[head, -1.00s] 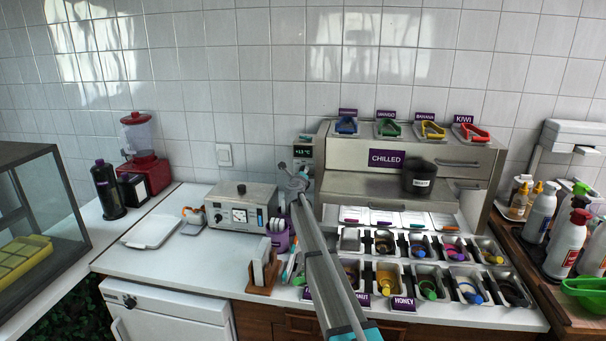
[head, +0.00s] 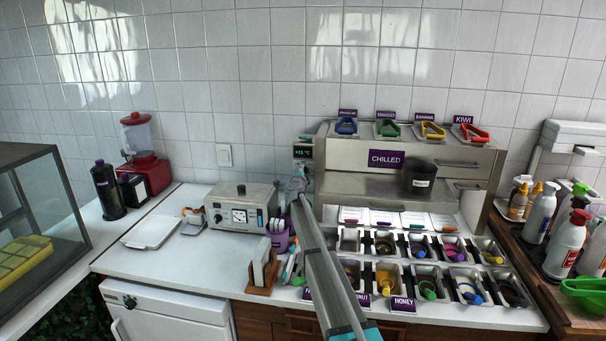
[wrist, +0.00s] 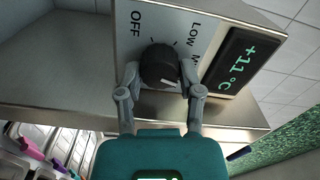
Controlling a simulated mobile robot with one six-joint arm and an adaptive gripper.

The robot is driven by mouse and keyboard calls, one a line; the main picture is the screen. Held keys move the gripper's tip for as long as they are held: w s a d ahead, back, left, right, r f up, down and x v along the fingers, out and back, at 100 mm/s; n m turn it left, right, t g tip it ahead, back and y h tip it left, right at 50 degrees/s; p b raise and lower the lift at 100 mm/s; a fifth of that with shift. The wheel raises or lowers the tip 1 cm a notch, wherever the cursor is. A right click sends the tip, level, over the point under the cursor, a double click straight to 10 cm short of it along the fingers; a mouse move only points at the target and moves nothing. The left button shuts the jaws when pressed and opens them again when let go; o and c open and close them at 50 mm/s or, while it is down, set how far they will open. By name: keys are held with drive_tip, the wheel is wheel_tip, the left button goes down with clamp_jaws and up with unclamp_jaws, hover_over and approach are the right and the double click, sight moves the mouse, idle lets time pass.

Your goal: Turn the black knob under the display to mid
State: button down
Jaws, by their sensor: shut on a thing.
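The black knob (wrist: 160,64) is on the metal control panel, beside the lit display (wrist: 231,62) reading +11 °C in the wrist view. My gripper (wrist: 160,80) is shut on the knob, one grey finger on each side. A white mark shows on the knob's lower right. In the head view the display (head: 302,152) sits above my gripper (head: 297,183), which hides the knob.
The chilled cabinet (head: 345,188) stands right of the panel. A metal box with a dial (head: 250,196) and a purple cup (head: 280,241) stand close on the left. Topping trays (head: 349,245) lie below right. The counter at left has clear room.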

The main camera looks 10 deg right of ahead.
drive_tip(key=shift+w+n, duration=0.1)
drive_tip(key=shift+n, duration=1.4)
drive_tip(key=shift+c, duration=1.3)
unclamp_jaws()
drive_tip(key=shift+s+a, duration=0.1)
drive_tip(key=shift+s, duration=0.1)
drive_tip(key=v, duration=1.1)
drive_tip(key=shift+s, duration=0.3)
drive_tip(key=shift+a+r, duration=0.1)
drive_tip(key=shift+a, duration=0.05)
